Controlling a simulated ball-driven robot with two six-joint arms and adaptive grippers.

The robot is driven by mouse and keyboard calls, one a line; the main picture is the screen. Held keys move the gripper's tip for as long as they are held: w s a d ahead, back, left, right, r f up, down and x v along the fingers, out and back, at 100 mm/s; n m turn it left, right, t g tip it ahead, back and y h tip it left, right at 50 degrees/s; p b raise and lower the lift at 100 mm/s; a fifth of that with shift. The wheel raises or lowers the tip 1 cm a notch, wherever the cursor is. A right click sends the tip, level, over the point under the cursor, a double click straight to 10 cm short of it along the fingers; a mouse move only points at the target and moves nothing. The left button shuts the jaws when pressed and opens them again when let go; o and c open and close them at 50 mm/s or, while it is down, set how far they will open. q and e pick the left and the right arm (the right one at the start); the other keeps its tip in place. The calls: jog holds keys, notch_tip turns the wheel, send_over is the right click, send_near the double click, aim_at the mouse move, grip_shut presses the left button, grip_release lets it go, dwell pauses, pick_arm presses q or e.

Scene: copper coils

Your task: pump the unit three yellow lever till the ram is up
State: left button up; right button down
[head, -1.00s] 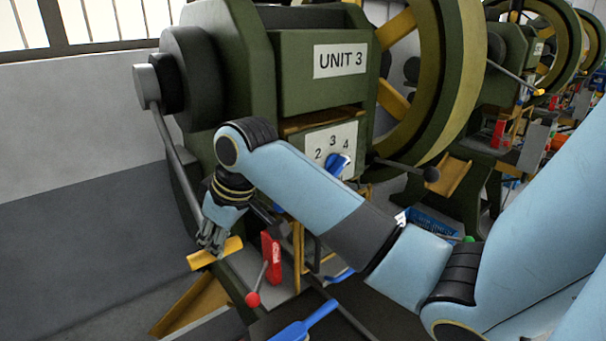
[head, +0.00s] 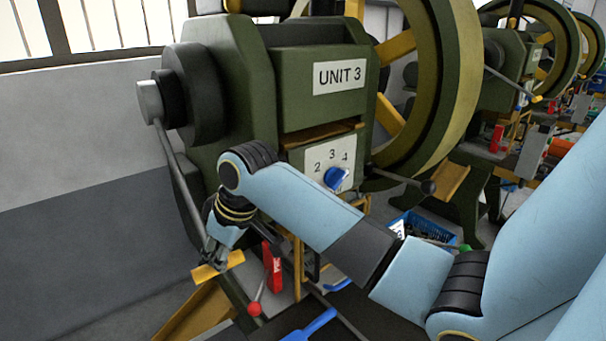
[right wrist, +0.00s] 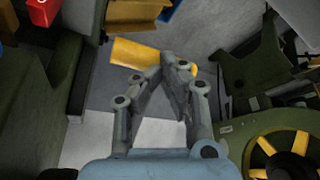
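The unit 3 lever is a long grey arm (head: 178,175) running down from the round hub on the machine's left side. It ends in a yellow bar handle (head: 234,261). My right gripper (head: 211,261) is at this handle, with its fingers pointing down and drawn together around the bar's middle. In the right wrist view the fingertips (right wrist: 163,67) nearly meet at the yellow handle (right wrist: 137,53), which shows on both sides of them. The machine (head: 230,90) carries a UNIT 3 sign (head: 340,76). My right arm covers the ram's area, so its height cannot be told. My left gripper is out of view.
A red block (head: 272,268) and a red-knobbed lever (head: 255,309) stand close right of the handle. A blue dial (head: 337,178), a black-knobbed rod (head: 428,187) and a big flywheel (head: 455,100) are to the right.

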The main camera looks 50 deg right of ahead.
jog(key=a+p+v, duration=0.1)
jog(key=a+v, duration=0.1)
jog(key=v, duration=1)
jog(key=shift+s+a, duration=0.2)
jog(key=shift+s, duration=0.2)
jog(key=shift+a+f, duration=0.1)
jog(key=shift+f, duration=0.55)
jog(key=b+x, duration=0.1)
jog(key=x, duration=0.1)
jog(key=d+b+x, duration=0.1)
jog(key=x, duration=0.2)
jog(key=shift+w+d+f, duration=0.1)
jog(key=shift+w+f, duration=0.05)
jog(key=shift+f, duration=0.2)
